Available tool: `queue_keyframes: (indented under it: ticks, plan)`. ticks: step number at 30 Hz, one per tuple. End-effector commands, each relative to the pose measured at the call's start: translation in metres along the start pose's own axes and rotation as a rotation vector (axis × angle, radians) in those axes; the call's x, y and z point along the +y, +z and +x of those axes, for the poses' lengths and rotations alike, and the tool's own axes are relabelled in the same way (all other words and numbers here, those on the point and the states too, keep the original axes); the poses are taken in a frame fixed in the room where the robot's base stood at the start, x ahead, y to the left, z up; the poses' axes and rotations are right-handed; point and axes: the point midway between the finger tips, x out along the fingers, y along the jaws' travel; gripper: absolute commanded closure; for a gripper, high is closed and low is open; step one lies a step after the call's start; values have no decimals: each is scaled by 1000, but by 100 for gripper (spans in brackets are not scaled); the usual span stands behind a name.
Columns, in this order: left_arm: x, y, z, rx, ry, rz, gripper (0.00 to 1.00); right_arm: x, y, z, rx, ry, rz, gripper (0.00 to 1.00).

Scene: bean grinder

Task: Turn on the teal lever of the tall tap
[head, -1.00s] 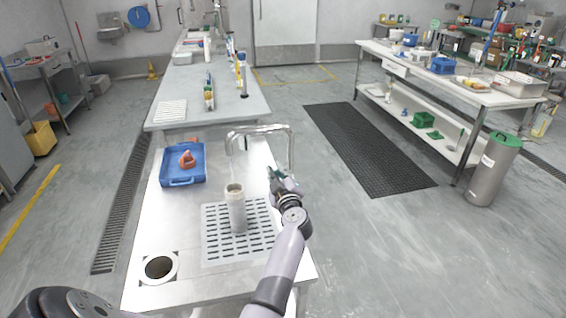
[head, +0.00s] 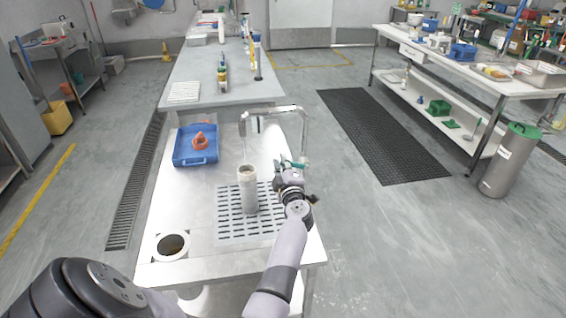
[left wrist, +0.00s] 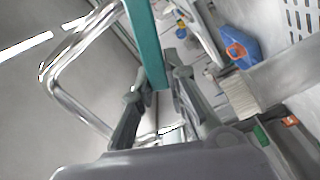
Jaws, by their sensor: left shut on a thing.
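The tall tap (head: 304,135) is a chrome pipe arching over the steel counter, its spout above a pale upright cylinder (head: 249,195). Its teal lever (head: 302,163) sits low by the tap's base, partly covered by my left gripper (head: 288,166). In the left wrist view, my left gripper (left wrist: 158,88) has its two fingers on either side of the teal lever (left wrist: 146,45), shut on it. The chrome pipe (left wrist: 72,100) curves at the left there. A thin pale streak shows below the spout in the head view; I cannot tell surely that it is water. My right gripper is out of view.
The cylinder stands on a slotted drain plate (head: 230,222). A blue tray (head: 196,160) with an orange object (head: 200,141) lies at the left, and a round hole (head: 172,245) is at the front left.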

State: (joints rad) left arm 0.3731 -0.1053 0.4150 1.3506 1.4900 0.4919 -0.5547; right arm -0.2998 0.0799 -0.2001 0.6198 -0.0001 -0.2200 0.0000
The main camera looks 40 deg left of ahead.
Motion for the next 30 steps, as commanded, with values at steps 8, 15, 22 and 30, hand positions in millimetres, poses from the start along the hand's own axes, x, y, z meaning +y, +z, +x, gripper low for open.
queue_keyframes:
  ticks: [8,15,22,30]
  plan:
    - [-2,0,0,-1,-3,2,100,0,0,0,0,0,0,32]
    - [-1,0,0,0,-2,2,71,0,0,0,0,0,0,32]
    - [0,0,0,0,-1,2,65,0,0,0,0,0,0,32]
    - [0,0,0,0,0,3,65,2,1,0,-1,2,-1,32]
